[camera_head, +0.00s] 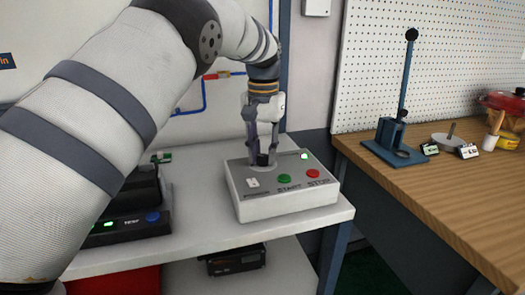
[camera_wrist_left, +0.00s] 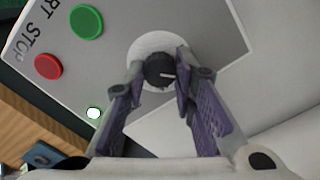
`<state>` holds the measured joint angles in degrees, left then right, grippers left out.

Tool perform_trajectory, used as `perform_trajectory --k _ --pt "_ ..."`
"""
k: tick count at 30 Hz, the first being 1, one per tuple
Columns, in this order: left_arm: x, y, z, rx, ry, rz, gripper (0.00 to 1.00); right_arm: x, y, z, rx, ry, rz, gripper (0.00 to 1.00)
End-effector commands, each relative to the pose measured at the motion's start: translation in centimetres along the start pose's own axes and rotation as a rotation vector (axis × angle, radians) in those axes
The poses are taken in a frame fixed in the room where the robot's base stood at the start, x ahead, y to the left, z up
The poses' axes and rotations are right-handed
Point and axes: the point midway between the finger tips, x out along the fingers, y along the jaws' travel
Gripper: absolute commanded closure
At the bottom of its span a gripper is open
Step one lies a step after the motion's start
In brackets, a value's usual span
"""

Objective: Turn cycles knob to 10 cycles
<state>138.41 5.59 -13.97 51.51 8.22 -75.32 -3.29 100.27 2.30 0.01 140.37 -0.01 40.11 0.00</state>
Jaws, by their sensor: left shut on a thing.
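The cycles knob (camera_wrist_left: 159,71) is a small black dial with a white pointer line, set in a white round plate on a grey control box (camera_head: 290,204). In the wrist view the pointer line points right. My left gripper (camera_head: 262,158) reaches down onto the knob from above. In the left wrist view its two purple-padded fingers (camera_wrist_left: 160,88) are on either side of the knob, closed on it. In the head view the fingers partly hide the knob. My right gripper is not in view.
The box stands on a white table (camera_head: 195,240). A black device with a TEMP label (camera_head: 130,222) stands to its left. A wooden bench (camera_head: 440,185) at the right holds a blue stand (camera_head: 400,140) and small items. A white pegboard (camera_head: 440,65) is behind.

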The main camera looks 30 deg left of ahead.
Motion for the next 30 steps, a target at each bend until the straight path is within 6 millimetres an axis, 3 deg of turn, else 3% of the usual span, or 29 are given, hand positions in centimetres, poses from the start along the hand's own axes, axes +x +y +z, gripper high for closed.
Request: perform_trajectory --k 12,30 --pt "0.07 0.00 0.00 0.195 -0.001 0.000 1.00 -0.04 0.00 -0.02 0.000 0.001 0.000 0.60" --pt "0.10 0.01 0.02 0.230 -0.002 0.000 1.00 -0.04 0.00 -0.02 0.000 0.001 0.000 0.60"
